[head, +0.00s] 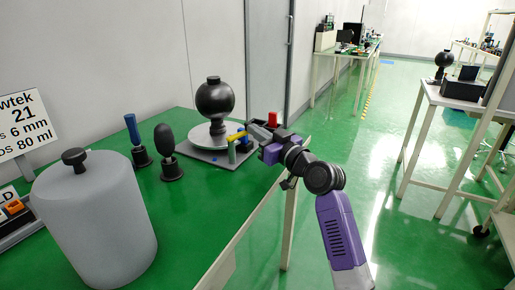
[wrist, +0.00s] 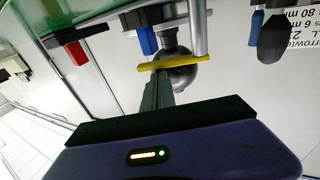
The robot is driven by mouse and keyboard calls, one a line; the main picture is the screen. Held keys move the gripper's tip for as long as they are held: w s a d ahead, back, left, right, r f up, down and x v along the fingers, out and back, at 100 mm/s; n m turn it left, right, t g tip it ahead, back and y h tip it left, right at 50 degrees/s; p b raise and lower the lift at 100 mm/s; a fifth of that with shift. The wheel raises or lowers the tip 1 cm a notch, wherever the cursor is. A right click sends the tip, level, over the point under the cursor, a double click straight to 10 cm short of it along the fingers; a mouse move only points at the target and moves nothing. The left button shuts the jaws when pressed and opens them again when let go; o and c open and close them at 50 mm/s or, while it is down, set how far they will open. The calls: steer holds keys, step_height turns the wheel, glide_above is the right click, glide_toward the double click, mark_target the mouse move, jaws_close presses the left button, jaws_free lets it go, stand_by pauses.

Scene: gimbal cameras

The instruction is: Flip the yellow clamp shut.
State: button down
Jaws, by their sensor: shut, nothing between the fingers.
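The yellow clamp (head: 236,136) is a thin yellow bar on the grey plate of a device with a dark ball (head: 214,99), in the head view. In the wrist view the yellow clamp (wrist: 172,63) lies across the picture, just beyond my fingertips and in front of the ball. My gripper (head: 250,129) reaches in from the right at the clamp's right end. In the wrist view my gripper (wrist: 160,78) has its dark fingers together with nothing between them. I cannot tell whether the fingers touch the clamp.
Blue (wrist: 148,38) and red (wrist: 75,52) parts flank the clamp in the wrist view. The green table (head: 200,210) also bears a large grey canister (head: 95,220) and two dark-based upright tools, one blue-handled (head: 134,130) and one black (head: 165,140). The table's front middle is clear.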

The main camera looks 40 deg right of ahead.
steer(key=shift+w+d+f+n+y+b, duration=0.1)
steer(key=shift+w+f+n+y+b, duration=0.15)
steer(key=shift+y+b, duration=0.3)
steer(key=shift+w+d+r+b, duration=0.25)
steer(key=shift+w+b, duration=0.35)
steer(key=shift+b, duration=0.05)
steer(key=shift+w, duration=0.1)
